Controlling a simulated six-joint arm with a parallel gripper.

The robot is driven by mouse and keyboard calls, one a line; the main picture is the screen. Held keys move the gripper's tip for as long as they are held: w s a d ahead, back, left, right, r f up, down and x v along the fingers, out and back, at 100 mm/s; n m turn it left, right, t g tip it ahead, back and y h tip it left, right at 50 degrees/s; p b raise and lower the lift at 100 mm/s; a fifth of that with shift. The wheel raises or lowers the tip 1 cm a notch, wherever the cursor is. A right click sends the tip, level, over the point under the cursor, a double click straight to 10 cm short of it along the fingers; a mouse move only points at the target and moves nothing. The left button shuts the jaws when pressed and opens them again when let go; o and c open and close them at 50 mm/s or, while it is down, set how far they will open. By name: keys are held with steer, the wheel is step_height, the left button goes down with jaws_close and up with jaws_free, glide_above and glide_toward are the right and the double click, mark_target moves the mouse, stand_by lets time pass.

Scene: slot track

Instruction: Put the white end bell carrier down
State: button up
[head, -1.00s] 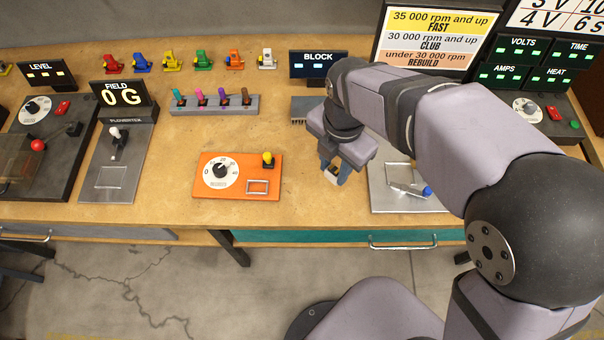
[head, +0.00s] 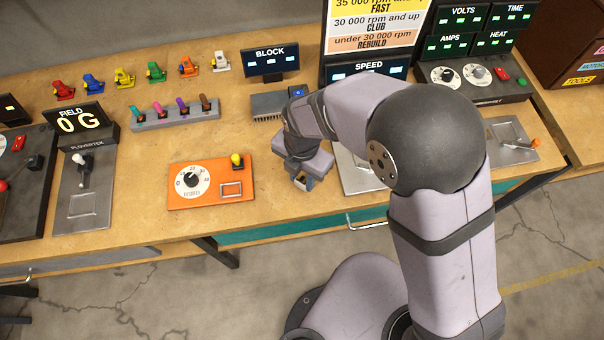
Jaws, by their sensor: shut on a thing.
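My gripper (head: 303,182) is low over the wooden bench, just right of the orange dial board. Its fingers are shut on a small pale piece, taken as the white end bell carrier (head: 302,177). Only a bit of it shows between the fingers, and the gripper body hides the rest. I cannot tell whether it touches the bench. Another small white piece (head: 221,62) stands at the right end of the coloured row at the back.
The orange board (head: 210,196) has a dial, a yellow-topped part and a framed square. A grey block (head: 266,104) stands behind my gripper. A grey metal plate (head: 352,176) lies to the right, partly behind my arm. Bare bench (head: 262,212) lies between board and gripper.

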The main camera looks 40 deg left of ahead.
mark_target(302, 180)
steer(key=shift+f, duration=0.1)
steer(key=shift+f, duration=0.15)
steer(key=o, duration=1)
step_height(302, 180, up, 12)
steer(key=shift+r+b, duration=0.25)
steer(key=shift+b, duration=0.7)
